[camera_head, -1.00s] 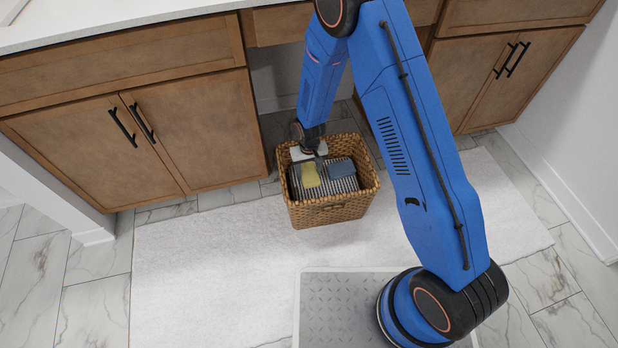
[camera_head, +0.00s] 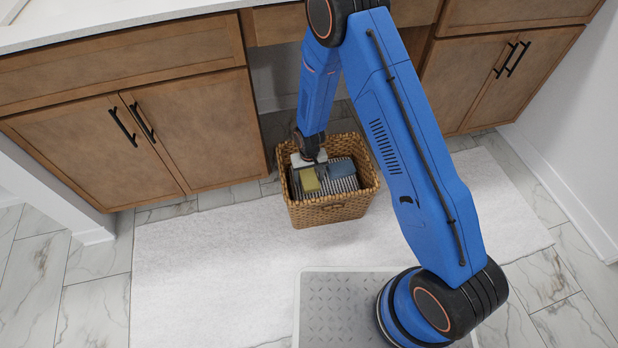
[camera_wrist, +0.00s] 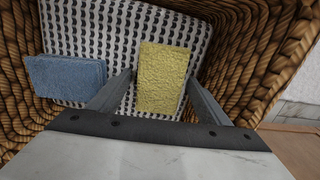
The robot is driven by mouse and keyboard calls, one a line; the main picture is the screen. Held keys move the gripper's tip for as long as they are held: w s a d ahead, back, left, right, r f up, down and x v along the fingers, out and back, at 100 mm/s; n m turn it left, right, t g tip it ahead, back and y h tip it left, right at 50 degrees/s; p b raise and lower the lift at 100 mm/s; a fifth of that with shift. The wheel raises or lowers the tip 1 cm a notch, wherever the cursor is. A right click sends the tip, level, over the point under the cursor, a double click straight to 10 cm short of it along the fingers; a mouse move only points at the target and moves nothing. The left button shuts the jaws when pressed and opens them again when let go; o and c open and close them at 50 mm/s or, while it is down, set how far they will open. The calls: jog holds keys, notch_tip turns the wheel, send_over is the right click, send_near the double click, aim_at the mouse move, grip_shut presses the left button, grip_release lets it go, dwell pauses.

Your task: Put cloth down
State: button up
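A yellow cloth (camera_head: 309,181), block-like in shape, is inside the wicker basket (camera_head: 332,210), over a black-and-white patterned lining or cloth (camera_head: 340,184). It also shows in the wrist view (camera_wrist: 161,78), between the two fingers of my gripper (camera_wrist: 160,74). A narrow gap shows beside the left finger; the right finger is very close to the cloth's edge. My gripper looks open around it. In the head view my gripper (camera_head: 314,162) reaches down into the basket at its back left, and its fingertips are hard to make out.
A folded blue cloth (camera_head: 341,168) lies beside the yellow one in the basket, also in the wrist view (camera_wrist: 66,77). The basket walls rise close around my gripper. The basket stands on a white mat (camera_head: 215,265) before wooden cabinets (camera_head: 195,130), partly under the counter opening.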

notch_tip(320, 180, up, 12)
jog(key=shift+r, duration=0.15)
dwell(0.7)
notch_tip(320, 180, up, 17)
jog(key=t, duration=0.1)
send_over(309, 178)
jog(key=d, duration=0.8)
jog(key=s+d+r+m+t, duration=0.1)
jog(key=s+d+r, duration=0.2)
jog(key=d+r, duration=0.3)
jog(key=s+d+r+m, duration=0.1)
jog(key=s+d+r, duration=0.25)
jog(key=r, duration=0.35)
jog(key=s+d+r+t, duration=0.1)
jog(key=s+d+r, duration=0.3)
jog(key=s, duration=0.4)
jog(key=s+d+r+t, duration=0.1)
jog(key=s+d+r, duration=0.3)
jog(key=s, duration=0.3)
jog(key=s+d+r+m, duration=0.1)
jog(key=s+d+r, duration=0.3)
jog(key=s, duration=0.4)
jog(key=shift+s+d+t, duration=0.15)
jog(key=shift+s+t, duration=0.2)
jog(key=shift+t, duration=0.05)
jog(key=shift+r, duration=0.1)
